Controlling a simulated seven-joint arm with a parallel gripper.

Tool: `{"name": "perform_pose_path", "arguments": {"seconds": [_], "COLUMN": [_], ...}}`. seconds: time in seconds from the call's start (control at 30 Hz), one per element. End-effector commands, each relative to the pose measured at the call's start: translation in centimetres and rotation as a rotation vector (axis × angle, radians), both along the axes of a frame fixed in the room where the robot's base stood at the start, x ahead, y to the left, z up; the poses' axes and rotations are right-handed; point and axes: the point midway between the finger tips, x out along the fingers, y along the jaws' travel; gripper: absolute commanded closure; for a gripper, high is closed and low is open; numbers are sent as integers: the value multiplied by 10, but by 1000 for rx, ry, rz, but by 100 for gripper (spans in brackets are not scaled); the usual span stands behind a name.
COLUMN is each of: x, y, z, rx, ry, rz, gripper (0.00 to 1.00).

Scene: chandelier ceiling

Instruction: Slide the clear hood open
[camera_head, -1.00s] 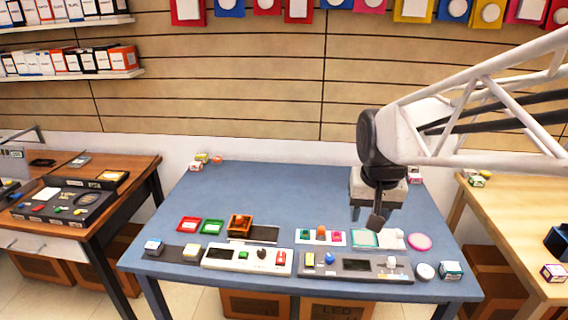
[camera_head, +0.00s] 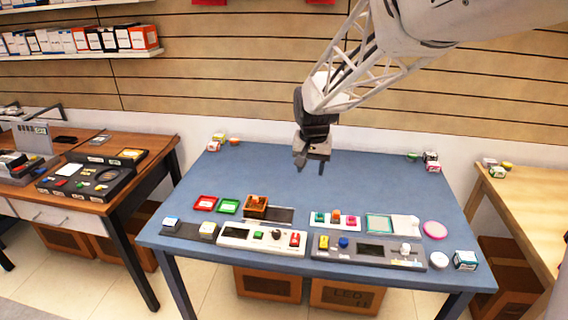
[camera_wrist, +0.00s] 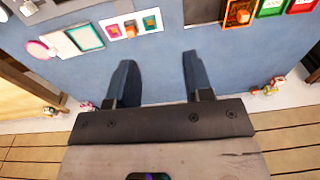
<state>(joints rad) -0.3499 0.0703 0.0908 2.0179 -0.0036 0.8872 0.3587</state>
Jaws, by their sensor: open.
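A see-through orange-brown box (camera_head: 256,206), which looks like the hood, sits at the left end of a dark track (camera_head: 282,215) on the blue table. An orange thing shows inside it. In the wrist view the orange box (camera_wrist: 238,14) is at the top edge, partly cut off. My gripper (camera_head: 313,166) hangs above the back middle of the table, behind and to the right of the box and apart from it. In the wrist view my gripper (camera_wrist: 160,82) has its two fingers spread, with only blue table between them.
A white panel with coloured knobs (camera_head: 335,219) and a pale green-framed plate (camera_head: 379,226) lie right of the track. Control panels (camera_head: 262,239) line the front. Red (camera_head: 205,203) and green (camera_head: 228,206) trays lie left. The table's back half is mostly clear.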

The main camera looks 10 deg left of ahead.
Motion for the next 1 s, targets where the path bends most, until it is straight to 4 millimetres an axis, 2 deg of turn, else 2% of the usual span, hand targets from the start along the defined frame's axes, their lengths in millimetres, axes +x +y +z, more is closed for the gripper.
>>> {"name": "perform_pose_path", "arguments": {"seconds": [0.03, 0.3, 0.7, 0.83, 1.0], "x": [8, 45, 84, 92, 96], "y": [12, 69, 156, 177, 191], "z": [-7, -44, -108, -124, -135], "rx": [-1, -6, -18, -21, -23], "ry": [6, 29, 61, 67, 71], "rz": [4, 5, 8, 7, 8], "gripper": [53, 53, 53, 53, 53]}}
